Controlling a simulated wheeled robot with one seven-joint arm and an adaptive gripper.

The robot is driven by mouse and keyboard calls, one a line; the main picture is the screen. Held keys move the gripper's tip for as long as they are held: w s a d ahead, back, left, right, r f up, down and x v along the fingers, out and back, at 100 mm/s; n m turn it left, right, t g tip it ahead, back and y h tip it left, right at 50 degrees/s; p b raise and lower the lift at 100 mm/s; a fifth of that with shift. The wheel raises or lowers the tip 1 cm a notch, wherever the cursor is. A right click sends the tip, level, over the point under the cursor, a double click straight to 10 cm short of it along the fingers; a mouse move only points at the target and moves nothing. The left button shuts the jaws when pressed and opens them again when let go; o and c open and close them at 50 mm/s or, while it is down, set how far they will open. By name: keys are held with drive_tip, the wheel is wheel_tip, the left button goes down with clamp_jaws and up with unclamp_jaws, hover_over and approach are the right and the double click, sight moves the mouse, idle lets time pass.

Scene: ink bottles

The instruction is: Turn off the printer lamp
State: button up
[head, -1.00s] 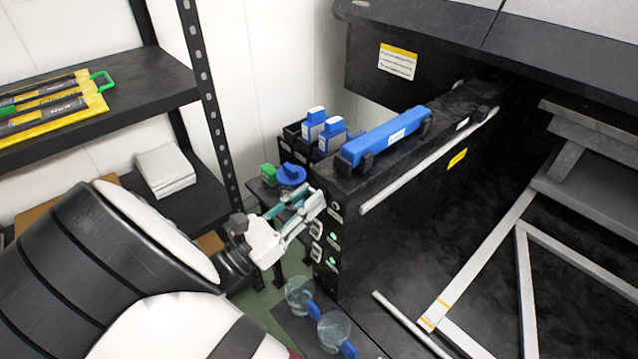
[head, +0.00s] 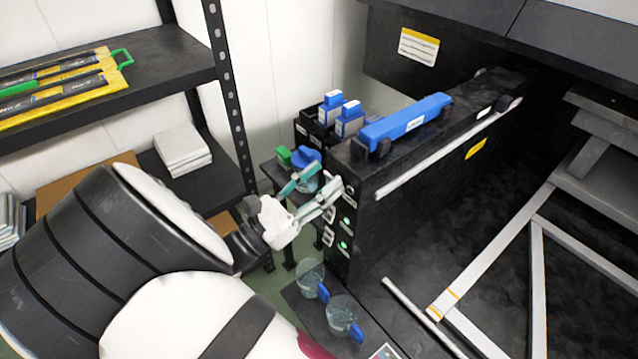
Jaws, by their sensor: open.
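The printer (head: 420,160) is a large black machine on the right. The end face of its black side unit (head: 343,263) carries a column of small round controls and white plates. Two of the controls glow green, an upper light (head: 347,222) and a lower light (head: 344,245). My gripper (head: 325,190), white with teal finger parts, is close to the upper part of this face. Its fingers are apart and hold nothing. I cannot tell whether a fingertip touches the panel. Which control belongs to the lamp cannot be read.
Two clear jugs with blue handles, one (head: 311,280) behind the other (head: 343,316), stand below the panel.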

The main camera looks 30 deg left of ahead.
wheel_tip(320, 180, up, 9)
idle(0.4)
drive_tip(key=shift+r, duration=0.1)
